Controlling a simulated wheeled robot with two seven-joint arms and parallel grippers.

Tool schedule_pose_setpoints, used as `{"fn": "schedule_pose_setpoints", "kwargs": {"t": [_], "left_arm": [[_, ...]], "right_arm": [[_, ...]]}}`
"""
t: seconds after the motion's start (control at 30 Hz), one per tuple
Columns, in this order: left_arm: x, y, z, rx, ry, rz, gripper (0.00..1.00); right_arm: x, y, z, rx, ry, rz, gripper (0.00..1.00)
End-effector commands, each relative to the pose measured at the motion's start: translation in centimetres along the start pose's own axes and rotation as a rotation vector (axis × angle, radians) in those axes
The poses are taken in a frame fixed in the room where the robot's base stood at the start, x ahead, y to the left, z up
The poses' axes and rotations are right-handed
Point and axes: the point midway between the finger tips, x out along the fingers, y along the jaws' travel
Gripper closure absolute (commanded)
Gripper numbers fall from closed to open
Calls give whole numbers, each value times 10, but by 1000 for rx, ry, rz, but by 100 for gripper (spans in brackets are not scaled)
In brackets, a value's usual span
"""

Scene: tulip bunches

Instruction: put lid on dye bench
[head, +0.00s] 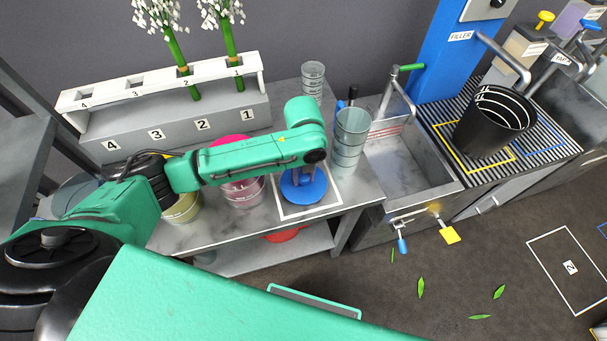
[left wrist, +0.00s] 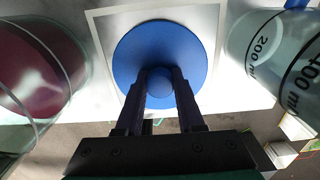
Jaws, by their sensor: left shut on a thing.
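The blue round lid (head: 300,190) is at the white square outline on the grey dye bench (head: 225,225). My left gripper (head: 305,178) points down over it and is shut on its centre knob. In the left wrist view the lid (left wrist: 130,55) lies flat, its round knob between the two fingers (left wrist: 160,88). I cannot tell if the lid touches the bench or is just above it. My right gripper is not in view.
Beside the lid stand a pink-filled beaker (head: 240,190) and a clear graduated beaker (head: 350,140). A yellowish beaker (head: 183,208) is farther left. A numbered rack (head: 180,125) holds white flower stems behind my arm. A sink (head: 415,160) and a black bucket (head: 490,125) are right.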

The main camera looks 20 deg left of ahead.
Motion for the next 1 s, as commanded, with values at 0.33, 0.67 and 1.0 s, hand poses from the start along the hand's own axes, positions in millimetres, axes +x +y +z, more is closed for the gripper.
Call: {"fn": "schedule_pose_setpoints", "kwargs": {"t": [0.33,0.67,1.0], "left_arm": [[3,0,0,-1,0,-1,52],[2,0,0,-1,0,0,33],[-59,-1,1,0,-4,-5,33]], "right_arm": [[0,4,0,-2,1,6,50],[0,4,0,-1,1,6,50],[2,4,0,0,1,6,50]]}}
